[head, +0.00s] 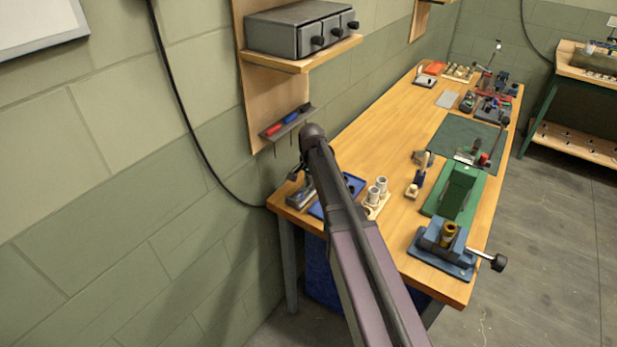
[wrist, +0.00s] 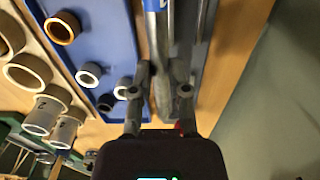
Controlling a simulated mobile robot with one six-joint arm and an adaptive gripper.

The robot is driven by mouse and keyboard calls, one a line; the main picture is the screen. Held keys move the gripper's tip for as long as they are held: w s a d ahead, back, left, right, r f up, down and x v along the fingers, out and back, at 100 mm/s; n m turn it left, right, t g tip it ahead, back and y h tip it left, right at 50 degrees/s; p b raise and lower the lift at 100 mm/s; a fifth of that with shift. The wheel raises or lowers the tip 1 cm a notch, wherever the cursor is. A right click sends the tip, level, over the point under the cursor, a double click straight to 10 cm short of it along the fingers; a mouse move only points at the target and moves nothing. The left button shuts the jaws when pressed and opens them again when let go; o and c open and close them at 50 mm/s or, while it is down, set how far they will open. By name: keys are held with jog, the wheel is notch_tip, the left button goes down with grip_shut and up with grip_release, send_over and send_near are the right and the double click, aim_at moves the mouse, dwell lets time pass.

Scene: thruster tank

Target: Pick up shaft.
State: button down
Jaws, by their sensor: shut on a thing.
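The shaft (wrist: 158,50) is a bright metal rod with a blue mark near its top end in the wrist view. It lies between the two fingers of my gripper (wrist: 162,80), which are shut on it. A dark grey fixture or rail (wrist: 190,30) runs right beside the shaft. Whether the shaft still touches its support cannot be told. In the head view my dark arm hides most of the gripper and the shaft, at the table's near left end.
A blue tray (wrist: 105,30) with several rings lies left of the shaft. Pale cylinders (head: 375,191) stand beside it. A blue vise (head: 440,250) and a green fixture (head: 456,195) are on the wooden table (head: 385,145). A shelf (head: 295,62) and wall are close at left.

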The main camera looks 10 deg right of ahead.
jog(key=s, duration=0.8)
jog(key=s+r+p, duration=0.1)
jog(key=s, duration=0.3)
jog(key=shift+s+d+r, duration=0.1)
jog(key=shift+d, duration=0.05)
dwell(0.3)
dwell(0.3)
